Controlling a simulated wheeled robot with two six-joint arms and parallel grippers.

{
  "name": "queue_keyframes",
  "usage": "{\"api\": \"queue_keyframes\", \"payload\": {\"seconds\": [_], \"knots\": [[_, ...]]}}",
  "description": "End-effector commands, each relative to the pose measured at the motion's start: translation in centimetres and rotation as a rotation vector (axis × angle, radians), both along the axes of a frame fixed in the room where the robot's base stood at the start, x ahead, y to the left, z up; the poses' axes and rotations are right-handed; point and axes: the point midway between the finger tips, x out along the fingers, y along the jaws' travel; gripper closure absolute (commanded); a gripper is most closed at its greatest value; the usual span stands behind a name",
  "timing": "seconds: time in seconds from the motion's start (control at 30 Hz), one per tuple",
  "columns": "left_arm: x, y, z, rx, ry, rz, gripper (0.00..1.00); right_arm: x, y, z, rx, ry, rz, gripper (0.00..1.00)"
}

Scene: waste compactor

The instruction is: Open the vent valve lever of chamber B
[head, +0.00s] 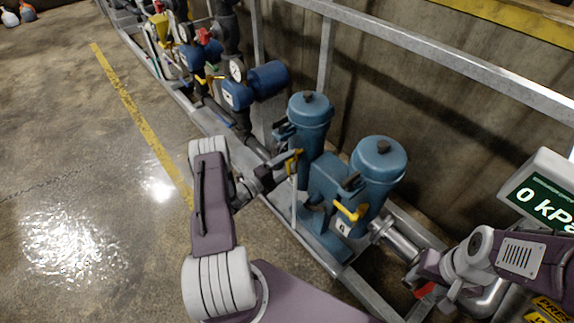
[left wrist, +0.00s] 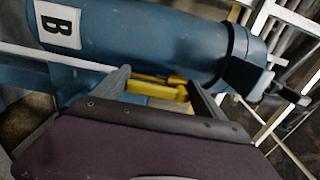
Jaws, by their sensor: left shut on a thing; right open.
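Chamber B is a blue canister with a white "B" label (left wrist: 57,25) in the left wrist view. In the head view it appears to be the left of two blue canisters (head: 311,118). A yellow vent lever (left wrist: 150,89) lies beside the canister, between my left fingers. The lever also shows in the head view (head: 293,161). My left gripper (head: 284,166) is shut on this lever, and its fingers show in the left wrist view (left wrist: 163,91). My right gripper (head: 413,281) is open at the lower right, apart from the canisters.
A second blue canister (head: 380,165) with its own yellow lever (head: 350,211) stands just right of chamber B. A grey rail (head: 430,55) runs behind. A display reading "0 kPa" (head: 545,203) is at the right. The floor at the left is free.

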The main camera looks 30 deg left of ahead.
Motion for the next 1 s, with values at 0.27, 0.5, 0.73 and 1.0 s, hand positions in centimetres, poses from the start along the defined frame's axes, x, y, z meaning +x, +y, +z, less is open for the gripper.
{"api": "queue_keyframes", "payload": {"seconds": [0.27,0.5,0.73,1.0], "knots": [[-0.1,-0.1,-0.1,-0.008,0.007,0.0,0.91,0.0,0.0,0.0,0.0,0.0,0.0,0.5],[-0.1,0.0,-0.1,-0.006,0.005,0.0,0.0,0.0,0.0,0.0,0.0,0.0,0.0,0.5],[-1.4,0.7,0.0,-0.006,0.006,0.005,0.0,0.0,0.0,0.3,0.0,0.0,0.0,0.5],[-6.8,2.9,0.0,-0.007,0.006,0.006,0.0,0.0,0.0,0.9,0.0,0.0,0.0,0.5]]}}
